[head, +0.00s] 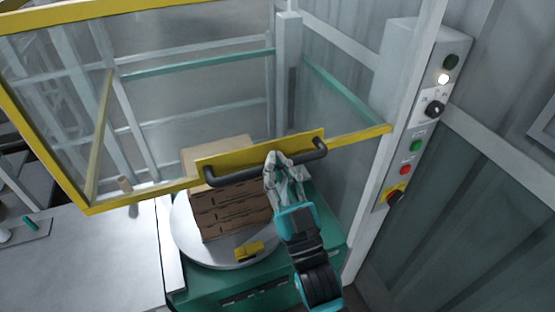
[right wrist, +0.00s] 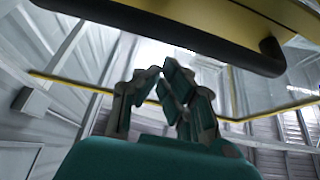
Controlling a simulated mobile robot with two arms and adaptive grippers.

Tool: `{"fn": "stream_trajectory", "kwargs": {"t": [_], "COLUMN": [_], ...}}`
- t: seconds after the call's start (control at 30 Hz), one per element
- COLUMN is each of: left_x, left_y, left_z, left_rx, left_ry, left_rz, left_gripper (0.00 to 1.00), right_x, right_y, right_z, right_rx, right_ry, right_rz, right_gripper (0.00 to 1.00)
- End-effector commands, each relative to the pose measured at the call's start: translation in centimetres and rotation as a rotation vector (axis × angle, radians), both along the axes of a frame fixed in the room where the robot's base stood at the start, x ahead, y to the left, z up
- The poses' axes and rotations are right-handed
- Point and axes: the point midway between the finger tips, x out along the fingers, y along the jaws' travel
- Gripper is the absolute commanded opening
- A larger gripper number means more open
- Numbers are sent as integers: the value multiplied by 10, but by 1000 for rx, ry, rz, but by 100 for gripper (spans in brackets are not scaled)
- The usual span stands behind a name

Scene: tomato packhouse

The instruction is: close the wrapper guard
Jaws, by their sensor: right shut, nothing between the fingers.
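The wrapper guard (head: 88,207) is a clear panel in a yellow frame, across the front of the wrapper. Its lower edge is above the turntable, with boxes showing below it. A yellow plate (head: 228,160) on that edge carries a black handle bar (head: 228,181). My right gripper (head: 283,163) is shut and empty, at the right half of the handle. In the right wrist view the handle (right wrist: 190,37) crosses above my right gripper (right wrist: 170,82), and the fingers are not around it. Whether they touch it I cannot tell. My left gripper is not in view.
A stack of brown boxes (head: 230,210) stands on the round turntable (head: 190,243) over a green base (head: 330,228). A post with a control panel (head: 423,120) of buttons and switches stands at right. A pale table (head: 80,265) is at lower left.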

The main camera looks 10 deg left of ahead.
Motion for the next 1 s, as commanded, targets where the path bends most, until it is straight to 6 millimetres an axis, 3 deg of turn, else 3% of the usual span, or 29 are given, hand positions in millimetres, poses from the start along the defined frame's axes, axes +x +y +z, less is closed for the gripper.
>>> {"fn": "stream_trajectory", "kwargs": {"t": [0.47,0.67,0.87,1.0], "left_x": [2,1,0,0], "left_y": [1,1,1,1], "left_z": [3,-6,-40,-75], "left_rx": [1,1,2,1], "left_ry": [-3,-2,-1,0], "left_rz": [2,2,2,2], "left_gripper": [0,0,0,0], "right_x": [1,1,2,2], "right_y": [1,1,1,1], "right_z": [-10,-22,-67,-115], "right_rx": [1,1,-3,-5], "right_ry": [0,0,6,10], "right_rz": [1,1,1,0], "right_gripper": [0,0,0,0]}}
